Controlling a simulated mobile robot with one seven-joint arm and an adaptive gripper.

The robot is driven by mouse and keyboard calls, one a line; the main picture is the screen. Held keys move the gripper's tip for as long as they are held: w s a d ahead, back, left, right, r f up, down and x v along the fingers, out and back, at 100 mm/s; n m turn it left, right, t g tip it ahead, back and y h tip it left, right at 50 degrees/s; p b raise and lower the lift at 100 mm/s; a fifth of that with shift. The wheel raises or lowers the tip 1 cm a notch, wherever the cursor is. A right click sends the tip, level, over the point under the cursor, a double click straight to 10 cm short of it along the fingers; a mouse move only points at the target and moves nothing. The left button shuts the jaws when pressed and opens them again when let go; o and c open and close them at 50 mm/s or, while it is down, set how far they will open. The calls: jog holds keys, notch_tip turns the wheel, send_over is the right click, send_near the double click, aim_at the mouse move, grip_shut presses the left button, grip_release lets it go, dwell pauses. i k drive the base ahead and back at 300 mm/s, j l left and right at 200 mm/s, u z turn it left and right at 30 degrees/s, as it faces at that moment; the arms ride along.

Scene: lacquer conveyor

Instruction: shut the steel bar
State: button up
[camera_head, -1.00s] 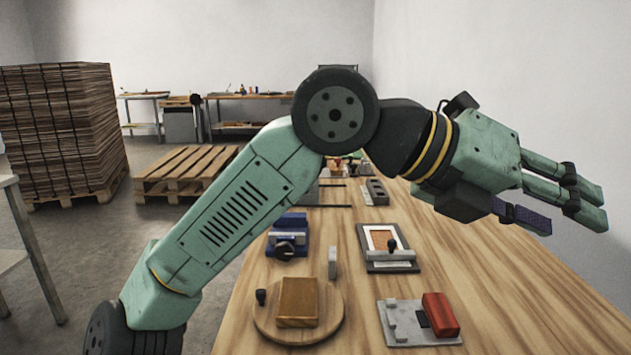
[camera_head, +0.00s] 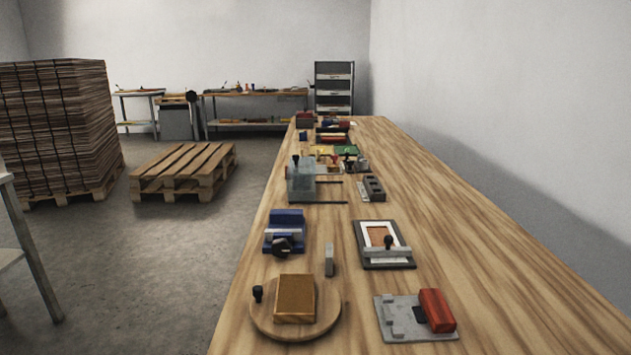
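A steel bar (camera_head: 378,256) with a black knob (camera_head: 388,241) lies across the near part of a dark framed board (camera_head: 363,228) on the wooden bench. The board holds a white sheet with a brown panel in the middle, and most of the panel is uncovered. I cannot tell whether the bar touches the sheet. My gripper and arm are out of view.
On the wooden bench (camera_head: 480,250), a round board (camera_head: 265,322) carries a wooden block (camera_head: 295,298). A grey plate with a red block (camera_head: 437,310) lies at the near right. A blue vise (camera_head: 285,232) stands left. The bench's right side is clear.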

aim_at(388, 250)
jog(key=k+l, duration=0.1)
jog(key=l, duration=0.2)
jog(key=k+l, duration=0.15)
jog(key=l, duration=0.15)
jog(key=k+l, duration=0.1)
jog(key=l, duration=0.15)
jog(key=i, duration=0.95)
